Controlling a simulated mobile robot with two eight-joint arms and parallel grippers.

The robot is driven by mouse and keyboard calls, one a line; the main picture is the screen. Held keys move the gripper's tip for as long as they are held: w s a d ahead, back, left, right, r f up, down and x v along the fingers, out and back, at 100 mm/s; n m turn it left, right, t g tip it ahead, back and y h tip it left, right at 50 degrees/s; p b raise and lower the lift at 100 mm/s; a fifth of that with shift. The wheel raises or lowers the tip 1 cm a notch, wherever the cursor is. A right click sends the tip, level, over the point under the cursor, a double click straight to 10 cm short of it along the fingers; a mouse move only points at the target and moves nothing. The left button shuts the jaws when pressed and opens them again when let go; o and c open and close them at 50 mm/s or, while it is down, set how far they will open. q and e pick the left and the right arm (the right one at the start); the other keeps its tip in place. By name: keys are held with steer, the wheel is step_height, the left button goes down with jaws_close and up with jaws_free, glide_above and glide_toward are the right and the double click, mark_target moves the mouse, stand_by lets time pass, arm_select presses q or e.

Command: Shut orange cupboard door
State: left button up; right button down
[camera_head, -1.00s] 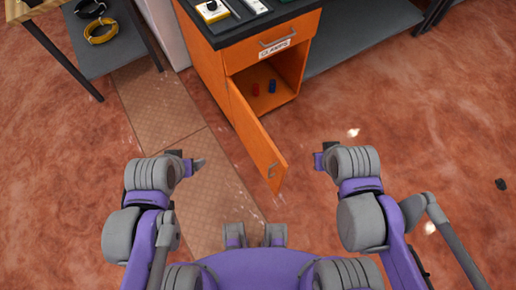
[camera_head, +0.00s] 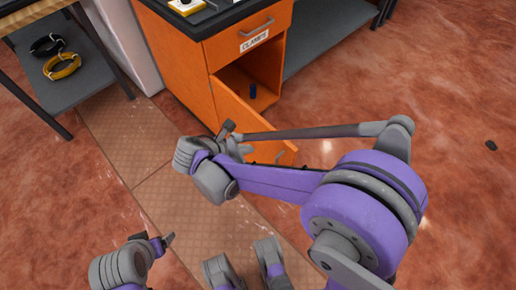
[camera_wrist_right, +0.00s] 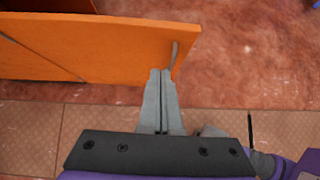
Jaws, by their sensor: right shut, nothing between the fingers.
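The orange cupboard (camera_head: 190,62) has a drawer with a label reading "CLAMPS". Its door (camera_head: 236,110) stands open, swung out toward me. My right gripper (camera_head: 232,130) is at the door's outer side, with my arm covering the door's lower part. In the right wrist view the shut, empty fingers (camera_wrist_right: 161,74) point at the door (camera_wrist_right: 95,50), close beside its grey handle (camera_wrist_right: 174,56). I cannot tell whether they touch. A small blue object (camera_head: 253,91) stands inside the cupboard. My left gripper (camera_head: 168,240) is low at the left, away from the door; its jaws are unclear.
A table with a grey lower shelf (camera_head: 75,88) holding black and yellow coils stands at the left. A dark worktop (camera_head: 228,18) tops the cupboard. A grey low shelf (camera_head: 325,42) lies to the right.

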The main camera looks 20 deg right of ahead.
mark_target(278, 139)
steer(key=b+x, duration=0.1)
steer(key=x, duration=0.3)
steer(key=d+r+x, duration=0.1)
steer(key=x, duration=0.3)
steer(key=b+x, duration=0.1)
steer(key=x, duration=0.3)
steer(key=shift+w+d+r+b, duration=0.3)
steer(key=shift+w+d, duration=0.05)
steer(key=shift+d, duration=0.1)
steer(key=shift+w+d, duration=0.15)
steer(key=shift+d, duration=0.2)
steer(key=shift+d, duration=0.1)
